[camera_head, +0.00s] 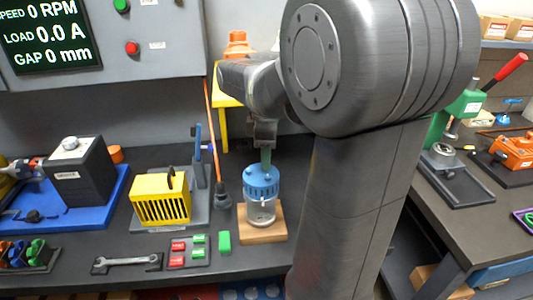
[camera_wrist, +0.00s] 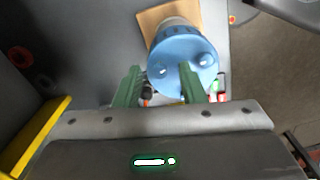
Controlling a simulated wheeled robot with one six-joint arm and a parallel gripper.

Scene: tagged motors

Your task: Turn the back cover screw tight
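The motor stands upright on a wooden block (camera_head: 271,232), with its blue back cover (camera_head: 262,178) on top and a clear or silvery body (camera_head: 261,211) below. In the wrist view the blue cover (camera_wrist: 177,48) carries small shiny screw heads, one (camera_wrist: 204,60) at its right; which one is the task's screw I cannot tell. My gripper (camera_head: 266,158) points down just above the cover.
A yellow slotted housing (camera_head: 161,201) stands left of the motor, with a wrench (camera_head: 127,262), red and green pieces on a tray (camera_head: 188,263) and a green block (camera_head: 224,242) in front. The panel screen (camera_head: 46,38) reads 0 RPM.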

